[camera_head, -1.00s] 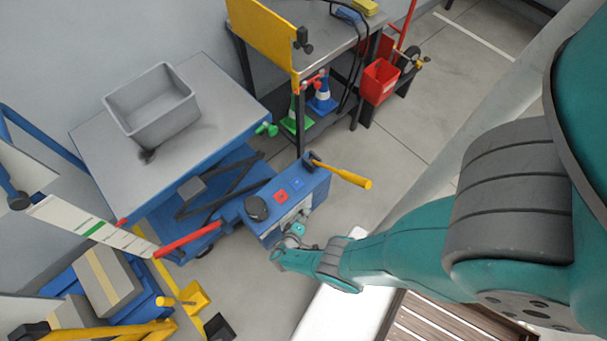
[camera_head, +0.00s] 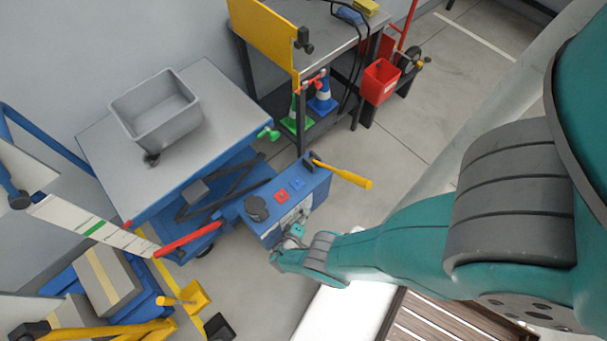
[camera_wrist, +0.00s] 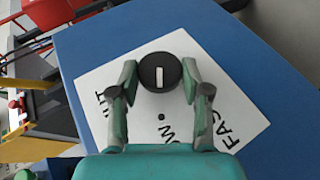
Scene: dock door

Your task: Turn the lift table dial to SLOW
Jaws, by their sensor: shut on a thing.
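The dial (camera_wrist: 160,74) is a round black knob with a white line, on a white label plate (camera_wrist: 95,78) on a blue box. In the wrist view the line stands upright in the picture, lined up with a black dot below it, above a partly hidden word ending in "OW". "FAST" shows at the right and a word ending in "IT" at the left. My gripper (camera_wrist: 160,82) has one finger on each side of the knob and is shut on it. In the head view my gripper (camera_head: 296,232) is at the blue control box (camera_head: 270,232); the dial is hidden there.
The lift table (camera_head: 220,92) carries a grey tub (camera_head: 158,118). A yellow-handled lever (camera_head: 345,174) and a red bar (camera_head: 190,240) stick out near the box. A workbench (camera_head: 335,45) and red bin (camera_head: 380,82) stand behind.

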